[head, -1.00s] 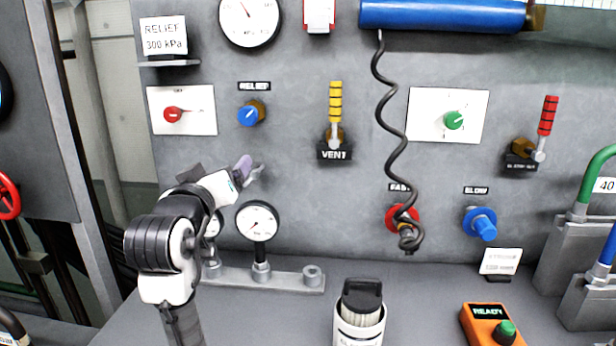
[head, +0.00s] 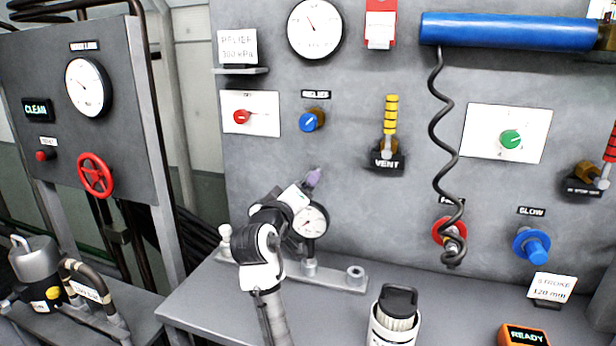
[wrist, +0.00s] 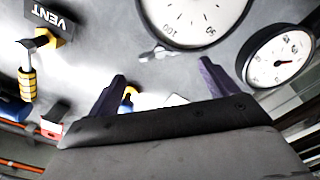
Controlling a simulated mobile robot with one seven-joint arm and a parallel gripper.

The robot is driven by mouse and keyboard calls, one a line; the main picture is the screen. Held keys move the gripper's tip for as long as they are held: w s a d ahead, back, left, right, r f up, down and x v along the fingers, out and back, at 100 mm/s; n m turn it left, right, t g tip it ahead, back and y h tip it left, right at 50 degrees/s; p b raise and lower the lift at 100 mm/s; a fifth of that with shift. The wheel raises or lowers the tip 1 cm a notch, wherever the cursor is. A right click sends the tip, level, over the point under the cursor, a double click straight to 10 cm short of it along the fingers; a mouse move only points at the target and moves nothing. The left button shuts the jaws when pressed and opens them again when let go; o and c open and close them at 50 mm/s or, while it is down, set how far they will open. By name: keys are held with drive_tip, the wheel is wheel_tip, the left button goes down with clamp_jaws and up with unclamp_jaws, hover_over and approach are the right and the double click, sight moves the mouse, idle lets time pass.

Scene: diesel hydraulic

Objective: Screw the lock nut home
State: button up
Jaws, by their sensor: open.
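A blue relief knob (head: 308,122) sits on the grey panel under its RELIEF label, with a brass collar (head: 319,113) partly hidden behind it. I cannot tell for certain which part is the lock nut. My gripper (head: 313,177) is below this knob, above a small dial gauge, and faces the panel. In the wrist view my gripper (wrist: 160,88) is open, with its two purple fingers wide apart. A small yellow-orange part (wrist: 127,98) shows beside the left finger, mostly hidden by the gripper body. Nothing is seen held.
The yellow-handled VENT lever (head: 390,125) is right of the relief knob, and a red knob (head: 242,116) is left. A dial gauge (head: 311,220) stands just below my gripper. A black coiled hose (head: 445,135) hangs further right. A black-lidded white canister (head: 396,315) is on the bench.

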drive_tip(key=p+x, duration=0.1)
drive_tip(key=x, duration=0.5)
drive_tip(key=shift+c, duration=0.3)
drive_tip(key=c, duration=0.9)
